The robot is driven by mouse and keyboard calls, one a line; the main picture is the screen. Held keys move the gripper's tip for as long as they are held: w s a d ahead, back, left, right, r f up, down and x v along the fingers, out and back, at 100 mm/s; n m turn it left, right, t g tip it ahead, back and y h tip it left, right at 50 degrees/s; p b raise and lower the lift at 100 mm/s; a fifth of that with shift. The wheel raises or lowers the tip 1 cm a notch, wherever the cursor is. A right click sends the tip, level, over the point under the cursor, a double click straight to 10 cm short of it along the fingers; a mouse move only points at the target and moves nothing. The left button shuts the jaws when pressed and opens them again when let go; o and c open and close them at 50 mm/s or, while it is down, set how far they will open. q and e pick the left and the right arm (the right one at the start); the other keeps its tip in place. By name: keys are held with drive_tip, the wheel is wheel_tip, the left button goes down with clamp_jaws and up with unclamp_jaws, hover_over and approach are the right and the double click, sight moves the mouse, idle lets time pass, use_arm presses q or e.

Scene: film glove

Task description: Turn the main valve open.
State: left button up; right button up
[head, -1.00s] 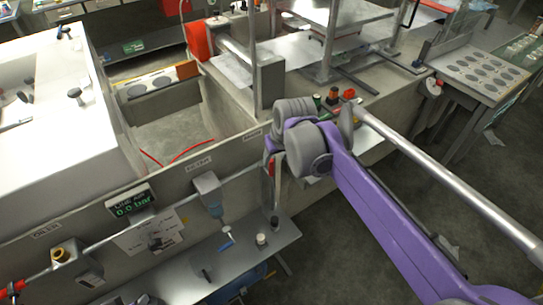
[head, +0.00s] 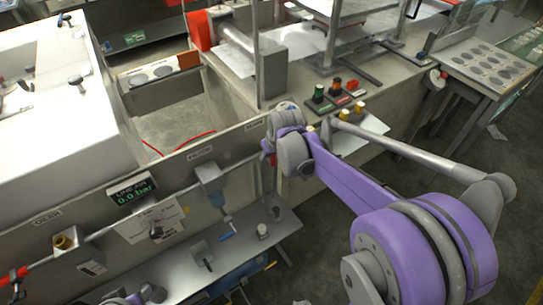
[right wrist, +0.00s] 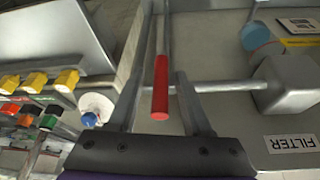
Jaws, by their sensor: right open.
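A red-handled lever (right wrist: 160,88) on a thin metal stem stands out in the right wrist view, by a pipe that runs to a grey filter block (right wrist: 287,84). I take it for the main valve; no label on it is legible. My right gripper (right wrist: 159,76) is open, with one finger on each side of the red handle, and is not closed on it. In the head view my right gripper (head: 271,150) is at the pipe's right end, and my own wrist hides most of the lever.
A display (head: 132,190) reads LINE AIR 0.0 bar. The filter block (head: 209,177) hangs on the wall panel above a grey shelf (head: 262,215) with small items. Yellow knobs (head: 351,109) and coloured buttons (head: 337,95) sit right of my right wrist.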

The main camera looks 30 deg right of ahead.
clamp_jaws()
idle(1.4)
